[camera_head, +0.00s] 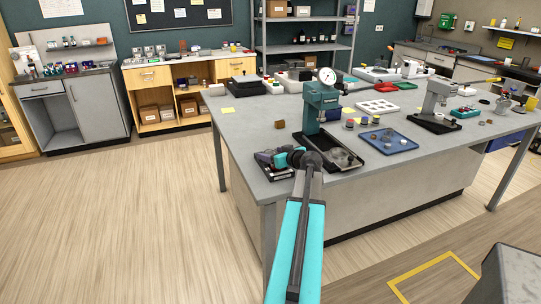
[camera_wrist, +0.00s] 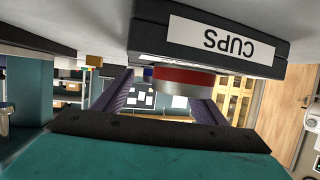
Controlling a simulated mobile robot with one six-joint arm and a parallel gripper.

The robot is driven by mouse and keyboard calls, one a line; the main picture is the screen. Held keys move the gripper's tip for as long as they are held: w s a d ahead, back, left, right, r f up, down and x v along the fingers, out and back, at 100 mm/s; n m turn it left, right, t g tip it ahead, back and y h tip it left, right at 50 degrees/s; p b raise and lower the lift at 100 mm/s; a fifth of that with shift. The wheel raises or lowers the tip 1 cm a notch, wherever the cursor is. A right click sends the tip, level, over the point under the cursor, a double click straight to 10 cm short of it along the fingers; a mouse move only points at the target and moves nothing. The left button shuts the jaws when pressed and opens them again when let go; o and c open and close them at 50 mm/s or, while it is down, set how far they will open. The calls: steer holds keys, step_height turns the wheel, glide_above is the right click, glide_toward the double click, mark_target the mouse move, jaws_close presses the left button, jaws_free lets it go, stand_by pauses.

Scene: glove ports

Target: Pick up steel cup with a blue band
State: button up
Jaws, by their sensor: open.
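In the wrist view, which looks upside down, a black tray (camera_wrist: 150,40) with a CUPS label is close by. A cup with a red band (camera_wrist: 184,77) shows at the tray, between my gripper's fingers in the picture. A small blue patch (camera_wrist: 147,72) shows left of it; I cannot tell whether it is the blue band of a steel cup. My gripper (camera_wrist: 160,88) is open, with its purple fingers apart and nothing visibly held. In the head view my gripper (camera_head: 268,158) is over the black tray (camera_head: 275,177) at the table's near left corner and partly hides its contents.
A teal dial press (camera_head: 322,103) stands just right of my gripper, with a black tray at its base. A blue tray (camera_head: 387,141) with small parts is farther right. The table's left strip (camera_head: 235,125) is mostly clear, with a small brown block (camera_head: 280,124).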

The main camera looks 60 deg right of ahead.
stand_by(0.5)
steer(key=c, duration=1.5)
steer(key=shift+r, duration=0.2)
steer(key=shift+r+b, duration=0.5)
steer(key=shift+r, duration=0.7)
steer(key=s+b, duration=0.1)
steer(key=s, duration=0.4)
steer(key=s+r+b, duration=0.1)
steer(key=s, duration=0.4)
steer(key=s+r+b, duration=0.1)
steer(key=s, duration=0.5)
steer(key=shift+a+r+b, duration=0.1)
steer(key=shift+a+b, duration=0.2)
steer(key=shift+a, duration=0.1)
